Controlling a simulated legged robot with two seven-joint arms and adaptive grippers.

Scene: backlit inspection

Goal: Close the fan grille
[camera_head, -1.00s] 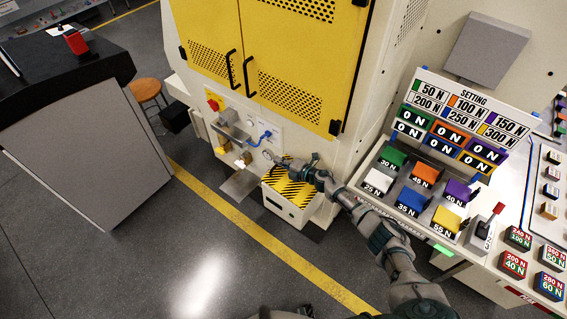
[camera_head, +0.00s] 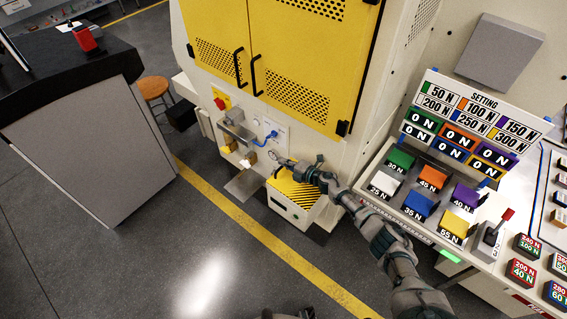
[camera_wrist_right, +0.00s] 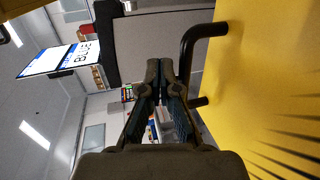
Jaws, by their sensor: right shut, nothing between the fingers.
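No part is clearly marked as the fan grille. A low white box (camera_head: 279,206) with a yellow top (camera_head: 296,190) crossed by slanted black stripes stands at the machine's foot. My right gripper (camera_head: 281,162) is over the far side of this top in the head view. In the right wrist view, my right gripper (camera_wrist_right: 160,66) is shut and empty. Beside it there is a yellow panel (camera_wrist_right: 262,70) with dark slanted bands and a black bar handle (camera_wrist_right: 200,36), apart from the fingers. My left gripper does not show clearly.
Yellow perforated doors (camera_head: 290,55) with black handles stand above, and look shut. A blue-handled valve (camera_head: 266,139) and small fittings sit left of my gripper. The button console (camera_head: 440,205) is close on the right. Open floor lies left.

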